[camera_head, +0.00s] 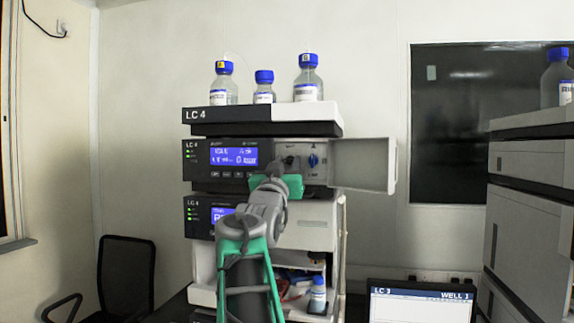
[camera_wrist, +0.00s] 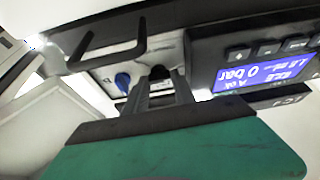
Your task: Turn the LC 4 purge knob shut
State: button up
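The LC 4 stack (camera_head: 262,122) stands in the middle of the head view. Its pump module has a lit blue display and a valve panel at its right. A blue knob (camera_head: 313,160) shows on that panel, and also in the wrist view (camera_wrist: 123,82). I cannot read its exact setting. My gripper (camera_wrist: 161,80) is in front of the panel, with its fingers pointing at it, to the side of the blue knob and apart from it. The fingers look parted, with a dark gap or fitting between them. In the head view my arm hides the panel's lower left.
The pump's door (camera_head: 362,165) stands open to the right of the panel. Bottles with blue caps (camera_head: 308,80) stand on top of the stack. Another stack (camera_head: 530,190) is at the far right, and a screen (camera_head: 420,306) reading LC 3, WELL 1 is at the bottom.

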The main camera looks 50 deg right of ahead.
grip_shut()
